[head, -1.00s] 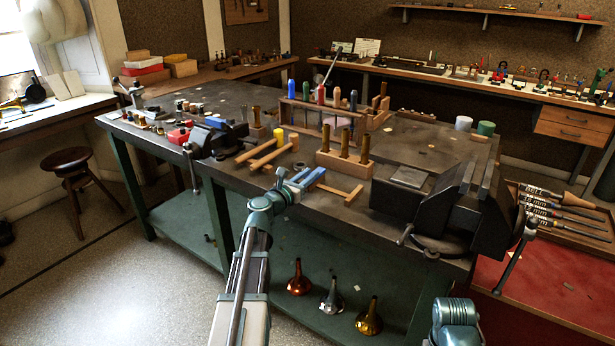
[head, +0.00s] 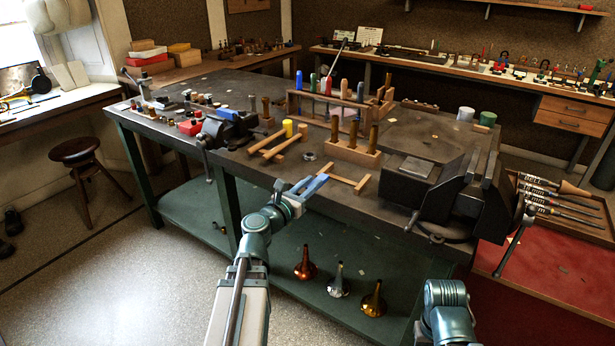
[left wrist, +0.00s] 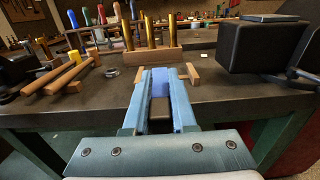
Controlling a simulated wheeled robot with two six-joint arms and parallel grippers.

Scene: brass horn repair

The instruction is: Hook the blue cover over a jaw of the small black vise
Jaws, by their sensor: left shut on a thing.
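The blue cover (head: 317,184) is held between the fingertips of my left gripper (head: 307,188), just above the bench's front edge. In the left wrist view the blue cover (left wrist: 160,78) sits between the shut fingers of the left gripper (left wrist: 158,95), with a dark gap behind it. The small black vise (head: 226,134) is on the bench to the left of the gripper, apart from it. A blue piece (head: 228,114) shows on top of that vise. The vise is partly cut off in the left wrist view (left wrist: 14,68). My right gripper is not shown; only part of that arm is.
A large black vise (head: 432,190) stands at the front right. A wooden block with brass pegs (head: 351,153), wooden bars (head: 273,142) and a wooden frame (head: 345,179) lie on the bench (head: 240,165). A tool rack (head: 325,112) stands behind them.

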